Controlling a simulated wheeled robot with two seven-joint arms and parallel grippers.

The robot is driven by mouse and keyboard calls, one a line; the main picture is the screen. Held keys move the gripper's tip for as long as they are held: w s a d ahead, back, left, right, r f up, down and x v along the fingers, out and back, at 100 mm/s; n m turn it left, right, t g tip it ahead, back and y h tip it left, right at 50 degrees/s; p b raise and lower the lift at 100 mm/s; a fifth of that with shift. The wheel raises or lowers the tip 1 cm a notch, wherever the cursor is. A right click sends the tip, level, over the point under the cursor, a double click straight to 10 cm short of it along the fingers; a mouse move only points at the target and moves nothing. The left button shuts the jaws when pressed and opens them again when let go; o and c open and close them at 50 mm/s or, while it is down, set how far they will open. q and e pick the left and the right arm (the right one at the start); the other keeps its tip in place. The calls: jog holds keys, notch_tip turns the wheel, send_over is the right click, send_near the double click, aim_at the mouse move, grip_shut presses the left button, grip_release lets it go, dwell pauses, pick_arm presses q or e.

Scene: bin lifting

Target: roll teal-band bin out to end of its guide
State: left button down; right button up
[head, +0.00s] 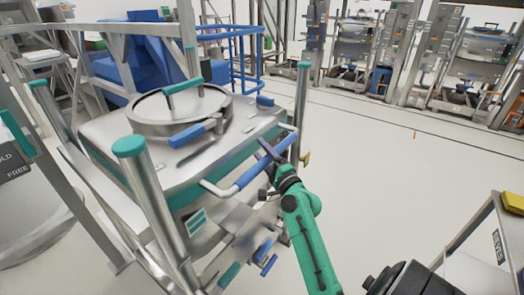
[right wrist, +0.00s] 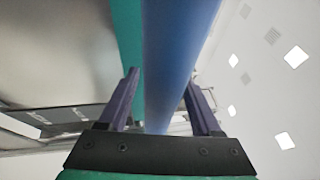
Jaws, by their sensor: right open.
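The teal-band bin (head: 110,133) is a bulky steel bin with a round lid (head: 180,108) and a teal stripe on its side. It stands between teal-capped posts in the left half of the head view. A push bar with a blue grip (head: 252,172) runs across its near right side. My right gripper (head: 268,150) is at this bar. In the right wrist view, its purple fingers (right wrist: 160,98) are open on either side of the blue bar, with visible gaps. My left gripper is not in view.
A teal-capped post (head: 302,105) stands just beyond the bar, and another (head: 150,200) stands nearer. Open pale floor (head: 390,180) lies right of the bin. A metal cart (head: 485,245) with a yellow item stands at the lower right. Racks (head: 365,50) line the back.

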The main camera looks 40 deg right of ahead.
grip_shut()
dwell(1.4)
